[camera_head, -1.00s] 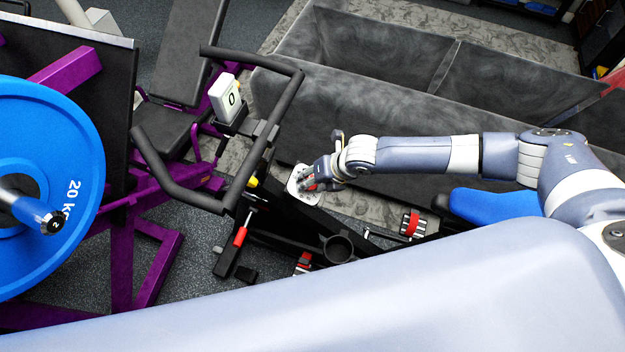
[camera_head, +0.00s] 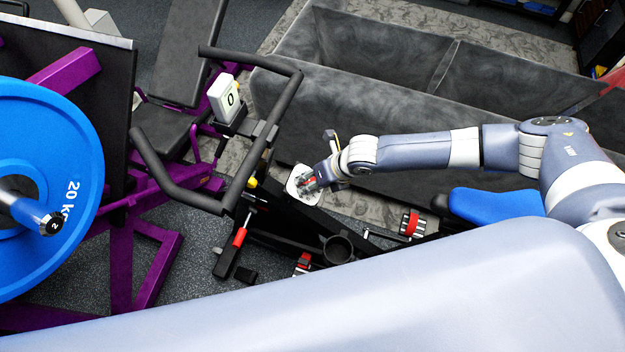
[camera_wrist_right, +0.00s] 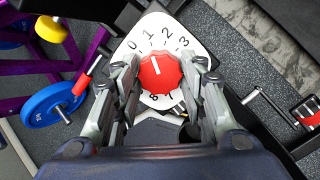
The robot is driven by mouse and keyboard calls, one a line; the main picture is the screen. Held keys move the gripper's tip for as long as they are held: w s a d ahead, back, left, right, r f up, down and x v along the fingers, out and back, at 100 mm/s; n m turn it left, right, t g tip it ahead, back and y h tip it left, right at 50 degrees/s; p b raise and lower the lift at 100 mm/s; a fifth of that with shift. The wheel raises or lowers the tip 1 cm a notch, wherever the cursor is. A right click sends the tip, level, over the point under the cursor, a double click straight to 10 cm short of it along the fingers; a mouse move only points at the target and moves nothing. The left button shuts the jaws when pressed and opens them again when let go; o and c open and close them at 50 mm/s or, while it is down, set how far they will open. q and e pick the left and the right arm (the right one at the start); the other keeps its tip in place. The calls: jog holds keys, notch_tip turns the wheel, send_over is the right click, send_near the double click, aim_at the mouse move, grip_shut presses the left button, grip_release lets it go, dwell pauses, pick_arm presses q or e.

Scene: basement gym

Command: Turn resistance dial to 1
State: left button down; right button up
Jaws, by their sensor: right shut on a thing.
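The resistance dial (camera_wrist_right: 158,78) is a red knob with a white mark on a white plate (camera_wrist_right: 192,50) with printed numbers. In the wrist view the mark points up and slightly left, towards the 0 and 1 side. My right gripper (camera_wrist_right: 160,92) has its fingers on both sides of the knob and is shut on it. The white display (camera_head: 224,98) on the bike's handlebar post reads 0. My left gripper is not in view.
Black handlebars (camera_head: 270,135) stand left of the dial. A blue 20 kg plate (camera_head: 75,150) and a purple frame are at the left. A red-tipped pedal (camera_head: 410,223) is to the right.

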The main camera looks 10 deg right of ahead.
jog(key=o, duration=1.1)
jog(key=v, duration=1.2)
jog(key=shift+s, duration=0.1)
